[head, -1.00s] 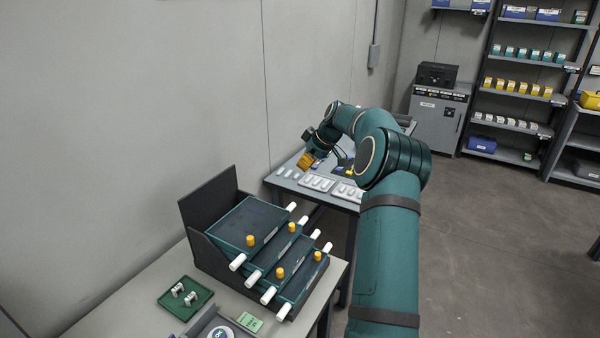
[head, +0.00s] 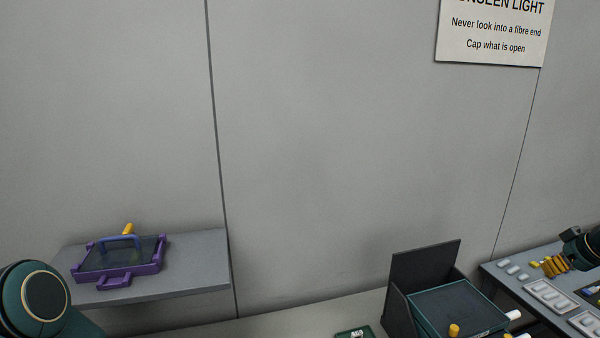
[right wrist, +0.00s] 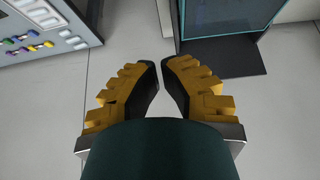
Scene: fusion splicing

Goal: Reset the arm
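My right gripper (head: 551,267), with yellow ridged fingers, shows at the right edge of the head view, over the rear table. In the right wrist view its two fingers (right wrist: 161,72) lean together with their tips almost touching, and nothing shows between them. A teal joint of my left arm (head: 42,303) shows at the lower left of the head view. The left gripper is out of view.
A purple-framed tray (head: 118,284) stands on a grey wall shelf (head: 205,272). A dark tiered tray stand (head: 425,270) and a small green tray (head: 355,333) are on the front bench. The rear table (head: 497,271) holds pale trays. A warning sign (head: 493,35) hangs above.

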